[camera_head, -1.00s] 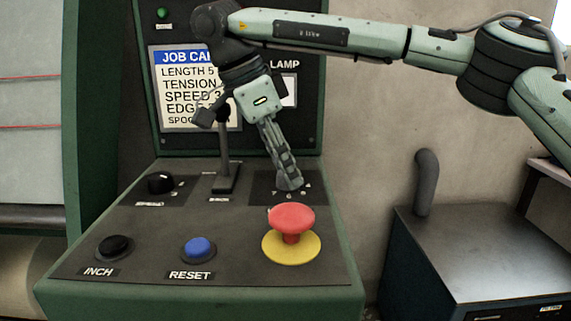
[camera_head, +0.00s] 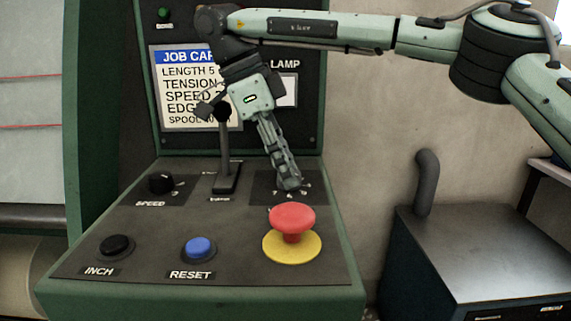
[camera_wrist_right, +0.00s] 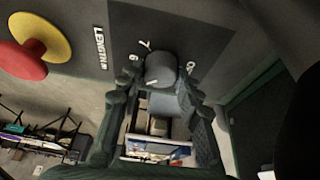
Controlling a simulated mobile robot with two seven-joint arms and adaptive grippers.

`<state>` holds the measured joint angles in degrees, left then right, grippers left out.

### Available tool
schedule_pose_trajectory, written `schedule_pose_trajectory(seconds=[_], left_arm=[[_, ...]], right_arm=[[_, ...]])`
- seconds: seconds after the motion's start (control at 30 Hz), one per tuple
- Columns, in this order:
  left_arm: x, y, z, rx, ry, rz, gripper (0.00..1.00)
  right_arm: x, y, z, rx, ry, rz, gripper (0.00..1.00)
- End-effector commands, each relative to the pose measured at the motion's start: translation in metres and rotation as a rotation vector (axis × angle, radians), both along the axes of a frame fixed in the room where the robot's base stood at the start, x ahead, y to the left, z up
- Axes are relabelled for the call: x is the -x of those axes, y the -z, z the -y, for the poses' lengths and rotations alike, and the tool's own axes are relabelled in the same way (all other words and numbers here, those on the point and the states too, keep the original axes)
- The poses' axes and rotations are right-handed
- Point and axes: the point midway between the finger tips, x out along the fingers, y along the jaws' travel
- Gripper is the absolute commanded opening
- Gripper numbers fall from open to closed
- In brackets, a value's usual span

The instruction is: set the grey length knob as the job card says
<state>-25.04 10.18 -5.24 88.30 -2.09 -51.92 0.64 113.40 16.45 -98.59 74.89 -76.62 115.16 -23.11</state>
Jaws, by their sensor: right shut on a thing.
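The job card (camera_head: 180,88) with a blue header is on the upright panel. It reads LENGTH 5; its right side is hidden behind my right arm, cutting off other lines. My right gripper (camera_head: 290,186) reaches down to the length dial at the back right of the console. In the right wrist view, the grey length knob (camera_wrist_right: 160,69) sits between the fingertips of my right gripper (camera_wrist_right: 157,88), which is shut on it. Dial digits show around the knob beside the word LENGTH. I cannot tell the exact setting. My left gripper is not in view.
A red mushroom button (camera_head: 292,217) on a yellow base stands just in front of the dial. A black-knobbed lever (camera_head: 225,160) stands left of my gripper. The speed knob (camera_head: 160,182), black INCH button (camera_head: 116,245) and blue RESET button (camera_head: 199,247) are farther left.

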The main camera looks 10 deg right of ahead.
Motion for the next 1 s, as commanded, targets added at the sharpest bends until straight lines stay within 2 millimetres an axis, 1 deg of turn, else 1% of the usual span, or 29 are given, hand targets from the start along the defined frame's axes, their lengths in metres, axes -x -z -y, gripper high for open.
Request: schedule_pose_trajectory(seconds=[0.1,0.13,0.27,0.3,0.57,0.67,0.77,1.0], left_arm=[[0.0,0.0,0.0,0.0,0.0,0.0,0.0],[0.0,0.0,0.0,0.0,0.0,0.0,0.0],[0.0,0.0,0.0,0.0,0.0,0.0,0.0],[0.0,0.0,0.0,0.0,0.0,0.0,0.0],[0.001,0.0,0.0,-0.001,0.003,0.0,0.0],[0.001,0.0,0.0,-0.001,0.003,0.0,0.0],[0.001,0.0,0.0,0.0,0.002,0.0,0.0],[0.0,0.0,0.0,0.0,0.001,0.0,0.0]], right_arm=[[0.0,0.0,0.0,-0.001,-0.001,0.001,0.05],[0.0,0.0,0.0,-0.001,-0.001,0.001,0.38],[0.0,0.0,0.0,-0.001,-0.001,0.001,0.54],[0.0,0.0,0.0,-0.001,-0.001,0.001,0.55],[0.0,-0.001,0.0,0.0,-0.002,0.0,0.55],[-0.001,-0.007,-0.003,0.0,-0.002,0.002,0.55],[-0.002,-0.021,-0.009,0.001,-0.001,0.005,0.55],[-0.006,-0.069,-0.028,0.003,0.0,0.008,0.55]])
